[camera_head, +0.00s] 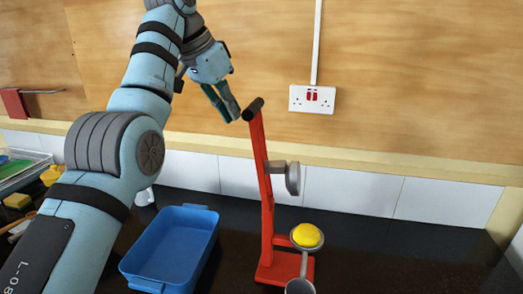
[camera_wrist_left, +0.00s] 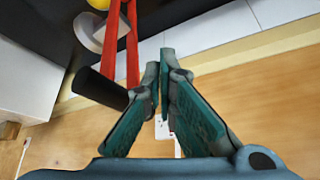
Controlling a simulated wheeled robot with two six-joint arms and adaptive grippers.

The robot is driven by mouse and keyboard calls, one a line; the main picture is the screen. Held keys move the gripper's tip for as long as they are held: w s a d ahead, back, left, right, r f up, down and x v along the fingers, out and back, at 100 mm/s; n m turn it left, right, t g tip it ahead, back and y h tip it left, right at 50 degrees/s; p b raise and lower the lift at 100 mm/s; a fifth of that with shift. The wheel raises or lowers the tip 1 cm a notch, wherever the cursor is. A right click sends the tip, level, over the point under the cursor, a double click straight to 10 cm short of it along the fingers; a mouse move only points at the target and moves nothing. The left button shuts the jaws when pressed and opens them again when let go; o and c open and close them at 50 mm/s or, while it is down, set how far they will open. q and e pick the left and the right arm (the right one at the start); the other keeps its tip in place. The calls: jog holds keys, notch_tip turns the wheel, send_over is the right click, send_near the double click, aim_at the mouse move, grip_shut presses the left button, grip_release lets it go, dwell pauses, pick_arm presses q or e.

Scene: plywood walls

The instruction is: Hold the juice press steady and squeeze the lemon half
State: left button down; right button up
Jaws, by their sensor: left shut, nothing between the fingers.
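The red juice press (camera_head: 266,190) stands upright on the dark counter, its black handle (camera_head: 253,108) raised at the top. A grey pressing head (camera_head: 292,178) juts out from its column. The yellow lemon half (camera_head: 306,235) sits dome up in the grey holder below that head, with a clear gap between them. My left gripper (camera_head: 234,114) is shut and empty, just left of the handle. In the left wrist view its fingertips (camera_wrist_left: 165,58) are together, with the black handle (camera_wrist_left: 100,88) beside them, apart from the fingers as far as I can tell. My right gripper is out of view.
A blue bin (camera_head: 170,245) stands on the counter left of the press. A grey cup (camera_head: 300,287) stands at the press's front. A white wall socket (camera_head: 313,99) is on the plywood wall behind. Clutter with a tray fills the far left. The counter right of the press is clear.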

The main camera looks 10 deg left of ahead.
pick_arm(q)
jog(key=shift+d, duration=0.1)
dwell(0.3)
jog(key=d, duration=0.8)
jog(key=shift+d, duration=0.4)
jog(key=shift+p, duration=0.3)
dwell(0.3)
notch_tip(320, 180, up, 5)
jog(key=p, duration=0.5)
jog(key=shift+a, duration=0.1)
